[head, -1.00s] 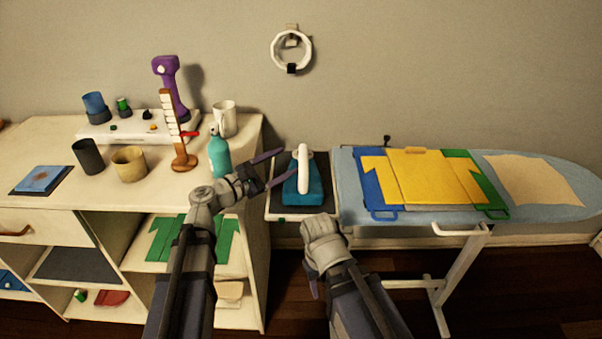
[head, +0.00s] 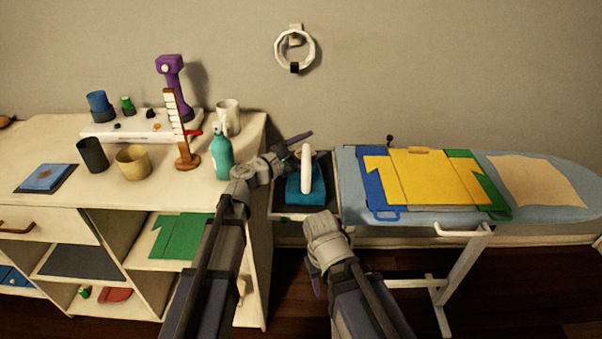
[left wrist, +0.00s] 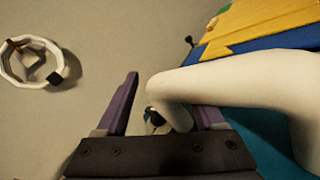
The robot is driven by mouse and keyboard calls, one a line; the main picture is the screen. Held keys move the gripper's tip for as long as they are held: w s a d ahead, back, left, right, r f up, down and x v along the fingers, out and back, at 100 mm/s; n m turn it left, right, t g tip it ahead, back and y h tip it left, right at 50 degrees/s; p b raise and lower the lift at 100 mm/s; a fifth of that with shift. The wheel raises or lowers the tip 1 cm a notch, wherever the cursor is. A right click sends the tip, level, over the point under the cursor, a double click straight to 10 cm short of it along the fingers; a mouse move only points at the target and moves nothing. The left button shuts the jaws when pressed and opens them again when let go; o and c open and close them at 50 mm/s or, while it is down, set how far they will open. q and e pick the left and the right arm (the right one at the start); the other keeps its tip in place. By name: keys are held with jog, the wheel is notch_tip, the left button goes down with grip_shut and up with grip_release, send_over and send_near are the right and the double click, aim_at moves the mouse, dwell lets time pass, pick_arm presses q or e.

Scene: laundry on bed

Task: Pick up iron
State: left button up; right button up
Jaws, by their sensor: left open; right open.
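The iron (head: 304,190) has a teal body and an upright white handle. It stands on a dark pad on the stand between the cabinet and the ironing board. My left gripper (head: 297,153) is open at the back left of the iron, by the handle. In the left wrist view the white handle (left wrist: 235,85) crosses in front of the right finger of my gripper (left wrist: 168,105) and partly hides it. I cannot tell whether they touch. My right gripper (head: 316,285) is low in front of the stand, fingers pointing down and partly hidden, holding nothing visible.
A teal spray bottle (head: 221,155) stands on the cabinet top (head: 75,210) close to my left arm. The ironing board (head: 350,175) with a yellow folding panel (head: 420,175) lies right of the iron. A white ring (head: 295,48) hangs on the wall.

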pick_arm(q)
jog(key=shift+w+d, duration=0.45)
jog(key=shift+d, duration=0.05)
jog(key=shift+c, duration=0.2)
grip_shut()
dwell(0.9)
